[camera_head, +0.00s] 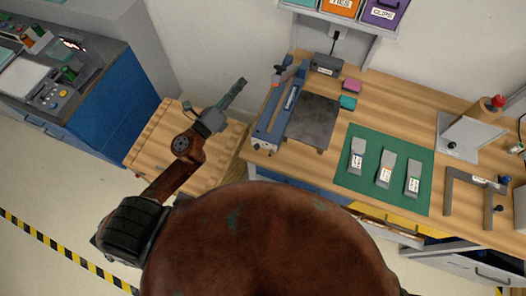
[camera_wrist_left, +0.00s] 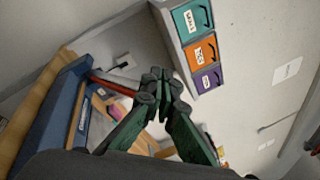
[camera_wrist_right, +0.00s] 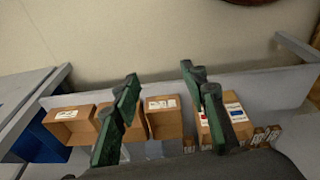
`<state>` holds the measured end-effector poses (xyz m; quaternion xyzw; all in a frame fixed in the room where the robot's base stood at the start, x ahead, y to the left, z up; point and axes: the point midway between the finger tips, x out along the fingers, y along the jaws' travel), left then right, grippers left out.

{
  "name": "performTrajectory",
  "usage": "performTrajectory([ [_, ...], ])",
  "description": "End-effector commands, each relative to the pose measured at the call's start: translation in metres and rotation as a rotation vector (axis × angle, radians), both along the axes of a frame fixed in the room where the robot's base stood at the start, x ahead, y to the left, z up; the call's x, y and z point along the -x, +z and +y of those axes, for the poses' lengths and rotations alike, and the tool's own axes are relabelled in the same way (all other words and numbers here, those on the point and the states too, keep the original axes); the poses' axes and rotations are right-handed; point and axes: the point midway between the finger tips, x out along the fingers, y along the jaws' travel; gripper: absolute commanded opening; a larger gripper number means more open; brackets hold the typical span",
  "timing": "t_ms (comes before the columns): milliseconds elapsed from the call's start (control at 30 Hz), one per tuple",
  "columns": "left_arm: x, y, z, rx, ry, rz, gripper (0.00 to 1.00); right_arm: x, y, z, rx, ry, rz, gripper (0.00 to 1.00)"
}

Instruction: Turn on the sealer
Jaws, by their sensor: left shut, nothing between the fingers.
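The sealer (camera_head: 270,122) is a long blue and grey device at the left end of the wooden bench, with a red part near its top. It also shows at the left of the left wrist view (camera_wrist_left: 52,118). A grey box (camera_head: 325,65) with a cable to a wall outlet stands behind it. My left gripper (camera_head: 240,84) is to the left of the sealer in the head view, apart from it, above the wooden crate. Its fingers (camera_wrist_left: 160,82) are together and empty. My right gripper (camera_wrist_right: 158,90) shows only in its wrist view, with fingers apart and nothing between them.
A green mat (camera_head: 362,185) with several labelled packets lies right of a dark plate (camera_head: 313,122). Pink (camera_head: 351,85) and teal (camera_head: 348,102) blocks lie behind. A wooden crate (camera_head: 150,150) stands left of the bench. Cardboard boxes (camera_wrist_right: 165,122) sit on a shelf near my right gripper.

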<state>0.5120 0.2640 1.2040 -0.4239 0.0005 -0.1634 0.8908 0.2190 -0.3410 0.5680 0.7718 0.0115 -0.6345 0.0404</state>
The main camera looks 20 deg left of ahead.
Motion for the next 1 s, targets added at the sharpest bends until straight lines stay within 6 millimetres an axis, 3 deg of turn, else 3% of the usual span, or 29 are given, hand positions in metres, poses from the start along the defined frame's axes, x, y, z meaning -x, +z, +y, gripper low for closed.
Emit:
performTrajectory([
  [33,0.003,-0.001,-0.030,-0.196,-0.110,-0.063,0.00,0.017,-0.025,0.001,-0.001,0.006,0.020,0.40],
  [100,0.015,-0.017,-0.071,-0.481,-0.276,-0.152,0.00,0.041,-0.055,0.002,-0.003,0.015,0.036,0.40],
  [167,0.029,-0.042,-0.096,-0.717,-0.417,-0.218,0.00,0.062,-0.078,0.003,-0.005,0.023,0.051,0.40],
  [233,0.046,-0.080,-0.110,-0.974,-0.579,-0.282,0.00,0.088,-0.099,0.003,-0.005,0.030,0.065,0.40],
  [300,0.061,-0.119,-0.108,-1.196,-0.731,-0.325,0.00,0.111,-0.116,0.002,-0.006,0.037,0.075,0.40],
  [400,0.079,-0.166,-0.089,-1.439,-0.916,-0.358,0.00,0.140,-0.131,0.001,-0.008,0.045,0.088,0.40],
  [533,0.092,-0.202,-0.060,-1.622,-1.079,-0.367,0.00,0.164,-0.141,0.000,-0.008,0.052,0.098,0.40],
  [700,0.099,-0.216,-0.046,-1.693,-1.153,-0.367,0.00,0.174,-0.145,0.001,-0.008,0.055,0.102,0.40],
  [1000,0.099,-0.216,-0.047,-1.690,-1.152,-0.366,0.00,0.174,-0.144,0.001,-0.008,0.054,0.101,0.40],
])
